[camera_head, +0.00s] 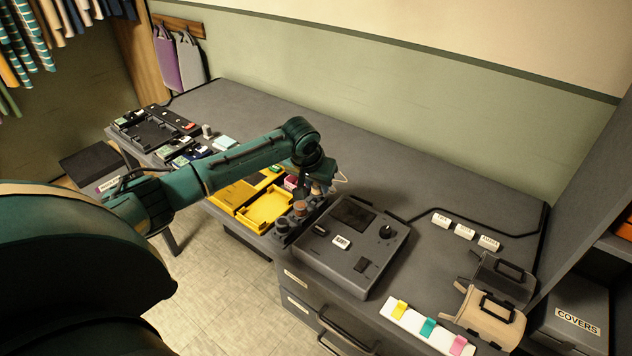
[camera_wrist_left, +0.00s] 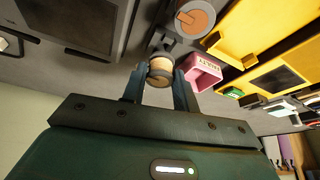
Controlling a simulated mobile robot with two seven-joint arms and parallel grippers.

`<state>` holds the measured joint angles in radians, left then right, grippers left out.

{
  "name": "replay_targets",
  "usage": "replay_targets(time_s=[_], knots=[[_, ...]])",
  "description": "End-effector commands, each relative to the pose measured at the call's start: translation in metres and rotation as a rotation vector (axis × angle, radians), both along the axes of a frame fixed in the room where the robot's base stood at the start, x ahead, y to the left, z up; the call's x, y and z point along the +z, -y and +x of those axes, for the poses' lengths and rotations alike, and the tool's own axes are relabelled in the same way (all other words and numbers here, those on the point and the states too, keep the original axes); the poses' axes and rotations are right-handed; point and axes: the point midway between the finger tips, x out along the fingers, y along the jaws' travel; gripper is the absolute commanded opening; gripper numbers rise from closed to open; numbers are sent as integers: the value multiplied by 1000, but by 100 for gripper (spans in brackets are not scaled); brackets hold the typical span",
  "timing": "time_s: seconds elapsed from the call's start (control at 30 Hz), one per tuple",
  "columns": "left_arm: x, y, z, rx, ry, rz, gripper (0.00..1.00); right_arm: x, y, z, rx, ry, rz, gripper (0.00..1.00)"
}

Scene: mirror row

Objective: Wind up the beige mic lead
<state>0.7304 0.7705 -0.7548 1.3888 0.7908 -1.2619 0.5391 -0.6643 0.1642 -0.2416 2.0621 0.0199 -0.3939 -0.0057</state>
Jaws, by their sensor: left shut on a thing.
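My left gripper (camera_head: 310,178) is over the row of small round reels at the near edge of the grey bench. In the left wrist view its two fingers (camera_wrist_left: 160,80) are shut on a small beige reel (camera_wrist_left: 160,73) with grey ends, one finger on each side. A thin pale loop, perhaps the beige mic lead (camera_head: 342,176), shows just right of the gripper; its ends are hidden. A reel with an orange-brown top (camera_wrist_left: 196,18) stands beside the held one. My right gripper is in neither view.
A pink box (camera_wrist_left: 204,72) is close beside the fingers. Yellow trays (camera_head: 265,209) lie left of the reels. A grey console (camera_head: 349,247) with a dial stands to the right. The bench behind (camera_head: 400,170) is clear.

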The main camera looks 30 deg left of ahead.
Motion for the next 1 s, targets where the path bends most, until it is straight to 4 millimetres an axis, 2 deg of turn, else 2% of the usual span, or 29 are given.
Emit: replay_targets(time_s=[0.6,1.0], knots=[[-19,0,0,0,-1,-1,7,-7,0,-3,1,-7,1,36],[-20,0,0,0,0,0,7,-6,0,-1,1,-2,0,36]])
